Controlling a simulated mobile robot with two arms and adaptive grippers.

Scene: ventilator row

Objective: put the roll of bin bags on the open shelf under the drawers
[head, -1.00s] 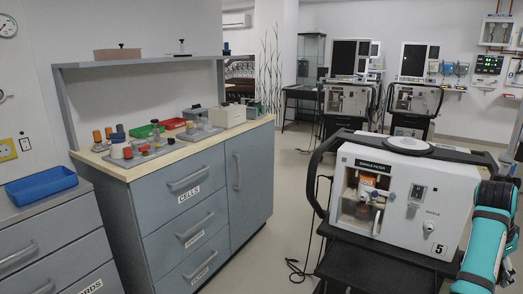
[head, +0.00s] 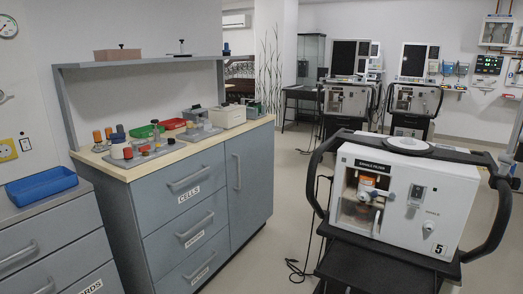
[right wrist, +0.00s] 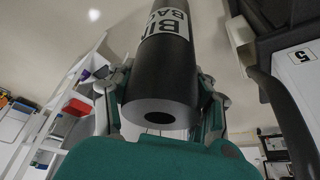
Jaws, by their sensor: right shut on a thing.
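The roll of bin bags (right wrist: 158,75) is a black cylinder with a white printed label and a hole in its near end, seen in the right wrist view. My right gripper (right wrist: 162,98) is shut on it, one finger on each side, and holds it off the floor. Neither gripper shows in the head view. The grey-blue drawers (head: 185,221), one labelled CELLS, are at the left in the head view. No open shelf under drawers can be made out. My left gripper is out of view.
A ventilator (head: 408,207) marked 5 stands on a black cart at the right, with a curved black handle. A blue tray (head: 41,184) lies on the left cabinet. Small parts and trays crowd the worktop. The floor (head: 284,207) between cabinet and cart is mostly clear, with a cable.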

